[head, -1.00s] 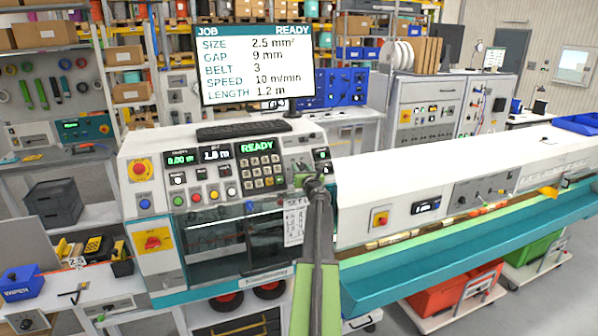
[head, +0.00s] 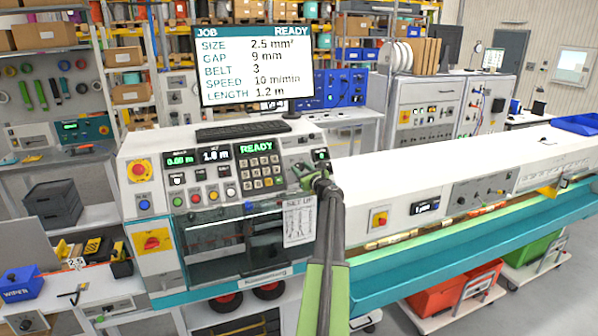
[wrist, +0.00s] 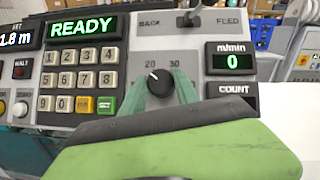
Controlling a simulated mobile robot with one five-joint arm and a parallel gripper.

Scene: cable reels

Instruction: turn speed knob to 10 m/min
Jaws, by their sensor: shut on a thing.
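The speed knob (wrist: 157,88) is a round black dial on the grey panel in the wrist view. Its white mark points up and slightly left, near the printed 20; a 30 is printed to the right. Other scale numbers are hidden. My gripper (wrist: 160,92) is shut on the knob, with a green finger on each side. In the head view my gripper (head: 308,180) is at the panel's right end and hides the knob. The m/min display (wrist: 232,62) reads 0. The monitor (head: 256,67) lists SPEED 10 m/min.
A keypad (wrist: 79,81) is left of the knob, under a READY display (wrist: 83,26). A BACK/FLED lever (wrist: 189,16) stands above it. A COUNT label (wrist: 233,90) is under the speed display. A set-up sheet (head: 299,222) hangs below the panel.

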